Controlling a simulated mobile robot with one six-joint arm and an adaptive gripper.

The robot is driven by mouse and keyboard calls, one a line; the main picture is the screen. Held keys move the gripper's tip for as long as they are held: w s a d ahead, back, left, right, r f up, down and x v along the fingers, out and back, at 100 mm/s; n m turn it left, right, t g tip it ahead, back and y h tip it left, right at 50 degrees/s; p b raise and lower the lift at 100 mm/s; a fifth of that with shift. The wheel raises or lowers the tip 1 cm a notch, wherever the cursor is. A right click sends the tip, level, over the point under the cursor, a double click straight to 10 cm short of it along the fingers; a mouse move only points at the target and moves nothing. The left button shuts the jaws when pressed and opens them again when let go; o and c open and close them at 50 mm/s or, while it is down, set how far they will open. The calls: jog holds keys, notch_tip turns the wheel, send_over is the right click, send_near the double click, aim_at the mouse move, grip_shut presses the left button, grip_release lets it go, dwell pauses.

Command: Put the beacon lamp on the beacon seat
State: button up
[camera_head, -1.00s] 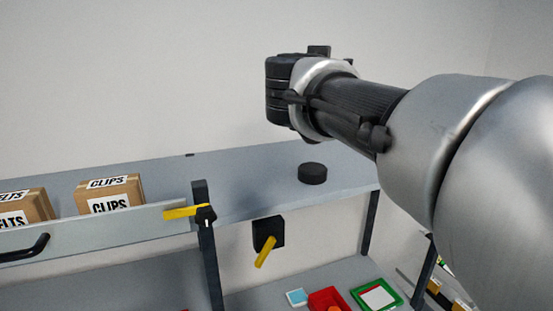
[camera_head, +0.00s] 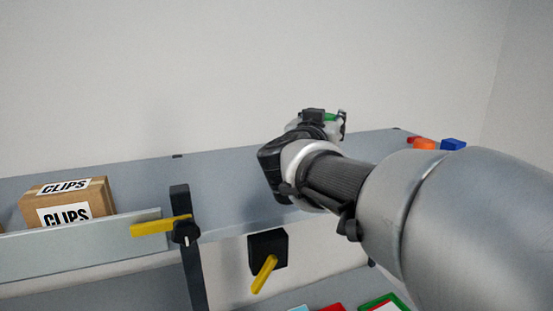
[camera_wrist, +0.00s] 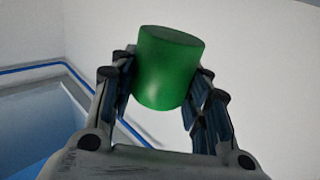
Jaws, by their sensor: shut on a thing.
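The beacon lamp is a green cylinder (camera_wrist: 168,68) held between the two fingers of my gripper (camera_wrist: 160,85) in the wrist view. The gripper is shut on it, and the lamp stands out past the fingertips, slightly tilted in that picture. The black round disc on the shelf, which looks like the beacon seat, is hidden behind my arm now. I cannot tell the gap between lamp and seat.
A CLIPS box (camera_head: 67,203) stands on the shelf (camera_head: 225,195) at left. A yellow lever (camera_head: 160,226) is on the post, and another yellow-handled black switch (camera_head: 268,249) hangs below the shelf edge. Orange (camera_head: 424,144) and blue (camera_head: 453,144) pieces lie at the far right end.

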jog(key=shift+w+f+b, duration=0.1)
jog(key=shift+f+b, duration=0.65)
jog(key=shift+f, duration=2.2)
jog(key=shift+f, duration=0.2)
jog(key=o, duration=1.1)
